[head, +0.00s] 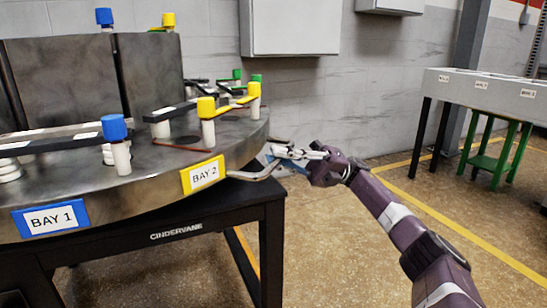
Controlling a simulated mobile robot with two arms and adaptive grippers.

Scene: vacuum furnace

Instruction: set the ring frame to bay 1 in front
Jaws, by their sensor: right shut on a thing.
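The ring frame (147,185) is a large, round grey metal platform on a black stand, and it fills the left of the head view. Its rim carries a blue BAY 1 label (50,218) at the lower left and a yellow BAY 2 label (203,174) further right. A bent metal handle (250,175) sticks out from the rim just right of BAY 2. My right gripper (285,154) is at the handle's outer end and shut on it; the fingers partly hide the grip. My left gripper is out of view.
Blue-capped posts (117,140) and yellow-capped posts (208,122) stand on the ring, with green-capped ones behind. Dark upright panels (66,82) rise at its middle. The black stand (270,250) is below. A grey bench (490,92) with labels is at right; the floor between is clear.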

